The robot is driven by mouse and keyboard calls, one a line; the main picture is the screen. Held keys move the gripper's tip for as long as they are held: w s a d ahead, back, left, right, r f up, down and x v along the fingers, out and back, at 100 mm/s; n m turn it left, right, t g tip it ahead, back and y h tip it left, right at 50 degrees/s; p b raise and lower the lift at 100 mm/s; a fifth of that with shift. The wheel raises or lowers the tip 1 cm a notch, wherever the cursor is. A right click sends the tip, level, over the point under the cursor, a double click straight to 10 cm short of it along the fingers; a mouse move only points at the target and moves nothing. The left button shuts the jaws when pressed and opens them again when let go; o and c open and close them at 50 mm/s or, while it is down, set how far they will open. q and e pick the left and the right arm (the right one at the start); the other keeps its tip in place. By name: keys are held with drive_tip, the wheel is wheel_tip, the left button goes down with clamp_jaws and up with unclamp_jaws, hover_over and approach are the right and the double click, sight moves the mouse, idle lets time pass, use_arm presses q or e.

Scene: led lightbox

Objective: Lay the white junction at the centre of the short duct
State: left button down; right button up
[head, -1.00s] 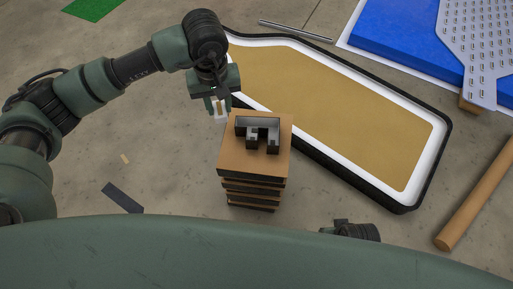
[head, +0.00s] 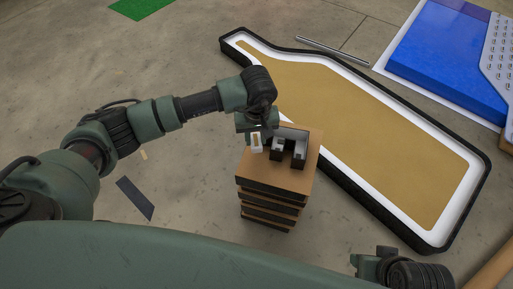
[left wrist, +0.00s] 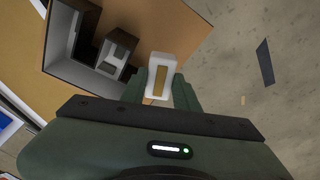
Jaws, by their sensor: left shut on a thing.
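The white junction (head: 257,143) is a small white block with a tan strip on its face. My left gripper (head: 258,134) is shut on it and holds it at the left edge of the wooden stack, beside the dark piece. In the left wrist view the junction (left wrist: 160,77) sits between the jaws. What seems to be the short duct (head: 300,152) is a dark, open-topped piece with pale inner walls on the stack. The gripper hides part of it; it also shows in the left wrist view (left wrist: 75,75). Part of my right arm shows at lower right; its jaws cannot be made out.
The wooden stack (head: 265,180) has several layers and stands on the concrete floor. A large black-rimmed tray (head: 385,215) with a tan bed lies behind and right of it. A blue slab (head: 445,55) is at upper right. A dark strip (head: 135,197) lies on open floor at left.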

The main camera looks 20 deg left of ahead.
sight(256, 147)
use_arm(q)
drive_tip(key=shift+f+b, duration=0.4)
drive_tip(key=shift+f, duration=2.15)
drive_tip(key=shift+f, duration=0.1)
drive_tip(key=c, duration=1.3)
unclamp_jaws()
drive_tip(key=shift+c, duration=0.2)
